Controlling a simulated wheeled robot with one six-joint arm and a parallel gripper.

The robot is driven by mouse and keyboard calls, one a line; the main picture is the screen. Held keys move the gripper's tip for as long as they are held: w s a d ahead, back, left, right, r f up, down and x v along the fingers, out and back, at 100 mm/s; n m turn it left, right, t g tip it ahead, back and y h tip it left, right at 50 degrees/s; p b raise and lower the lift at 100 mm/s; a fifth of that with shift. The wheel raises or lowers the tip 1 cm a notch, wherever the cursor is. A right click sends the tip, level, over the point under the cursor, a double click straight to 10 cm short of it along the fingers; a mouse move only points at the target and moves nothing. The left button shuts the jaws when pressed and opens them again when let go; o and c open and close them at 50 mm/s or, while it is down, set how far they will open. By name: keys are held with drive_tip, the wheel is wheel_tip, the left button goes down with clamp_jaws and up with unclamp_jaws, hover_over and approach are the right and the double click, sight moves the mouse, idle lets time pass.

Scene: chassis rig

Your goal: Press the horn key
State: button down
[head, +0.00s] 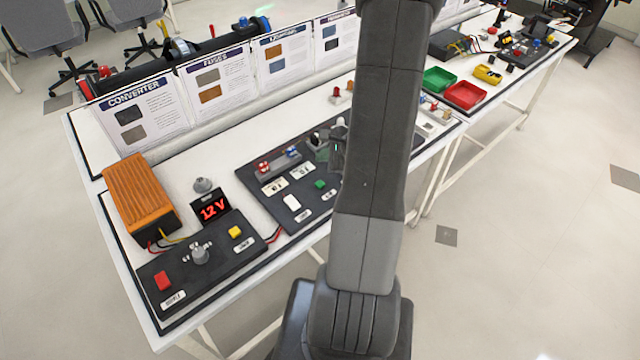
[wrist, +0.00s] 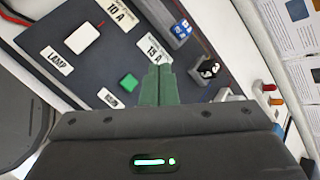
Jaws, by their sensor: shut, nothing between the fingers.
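The horn key appears to be the green square key (head: 320,184) on the dark panel (head: 262,205); its small label is hard to read. The green key also shows in the wrist view (wrist: 129,81), just left of my fingertips. My gripper (wrist: 158,70) is shut and empty, its fingers together over the panel. The fingertips look apart from the key; their height over the panel is hard to judge. In the head view my arm partly hides my gripper. A white key (wrist: 82,38) labelled LAMP sits farther along the same panel.
Fuse labels 10 A (wrist: 117,14) and 15 A (wrist: 153,50) and a blue fuse (wrist: 181,31) lie close by. A black-and-white part (wrist: 208,70) is right of my fingers. An orange converter (head: 140,198) and a 12 V display (head: 212,208) stand at left.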

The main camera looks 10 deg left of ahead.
drive_tip(key=b, duration=0.5)
hover_over(323, 185)
wheel_tip(323, 185, down, 7)
drive_tip(key=shift+f, duration=0.1)
drive_tip(key=shift+f+b, duration=0.5)
drive_tip(key=shift+f, duration=0.1)
idle(1.2)
drive_tip(key=shift+f+b, duration=0.3)
drive_tip(key=shift+b, duration=0.3)
drive_tip(key=shift+f+b, duration=0.45)
drive_tip(key=shift+b, duration=0.1)
idle(0.5)
drive_tip(key=shift+r, duration=0.15)
drive_tip(key=shift+r+p, duration=0.55)
drive_tip(key=shift+r, duration=0.2)
drive_tip(key=shift+r+p, duration=1.7)
drive_tip(key=shift+r, duration=0.8)
